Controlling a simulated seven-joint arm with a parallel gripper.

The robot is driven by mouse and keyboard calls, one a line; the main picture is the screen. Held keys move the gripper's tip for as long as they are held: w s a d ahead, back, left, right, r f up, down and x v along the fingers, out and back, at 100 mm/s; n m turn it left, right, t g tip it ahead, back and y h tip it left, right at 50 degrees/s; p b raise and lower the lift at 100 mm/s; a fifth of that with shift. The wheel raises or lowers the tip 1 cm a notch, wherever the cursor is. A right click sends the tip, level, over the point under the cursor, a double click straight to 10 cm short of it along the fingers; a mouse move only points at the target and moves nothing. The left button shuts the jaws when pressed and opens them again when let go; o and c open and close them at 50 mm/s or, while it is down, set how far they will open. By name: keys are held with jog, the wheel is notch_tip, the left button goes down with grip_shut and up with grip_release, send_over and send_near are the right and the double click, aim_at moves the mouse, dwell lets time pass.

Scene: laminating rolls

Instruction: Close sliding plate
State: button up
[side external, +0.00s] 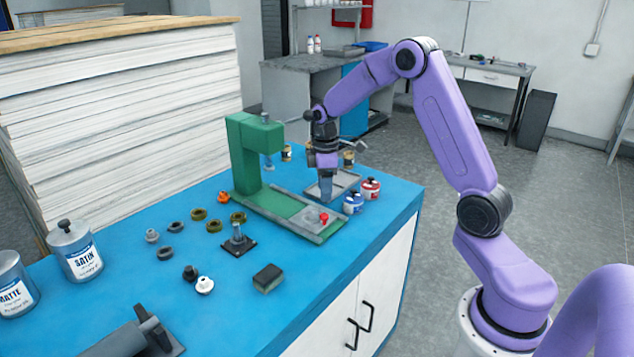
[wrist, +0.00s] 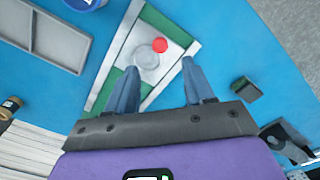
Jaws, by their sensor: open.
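The green press (side external: 245,160) stands upright on the blue table, with a long green base. A grey sliding plate (side external: 304,221) with a red knob (side external: 323,217) lies at the front end of that base. In the wrist view the red knob (wrist: 159,45) shows on the plate, ahead of my fingertips and between their lines. My gripper (side external: 326,196) points down above the table, behind the knob in the side view. In the wrist view my gripper (wrist: 158,68) is open with nothing between its fingers. It looks apart from the knob; the exact height gap is unclear.
A grey tray (wrist: 60,42) lies beside the press base. Red and blue labelled jars (side external: 370,189) stand close to my gripper. A black stand (side external: 238,244), several rings and a dark block (side external: 268,278) are on the near side. The table's front-right area is clear.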

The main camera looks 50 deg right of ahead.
notch_tip(320, 180, up, 10)
jog(key=s+a+n, duration=0.1)
jog(key=s+a, duration=0.7)
jog(key=a, duration=0.5)
jog(key=shift+s+a, duration=0.25)
jog(key=shift+a, duration=0.15)
jog(key=shift+r, duration=0.1)
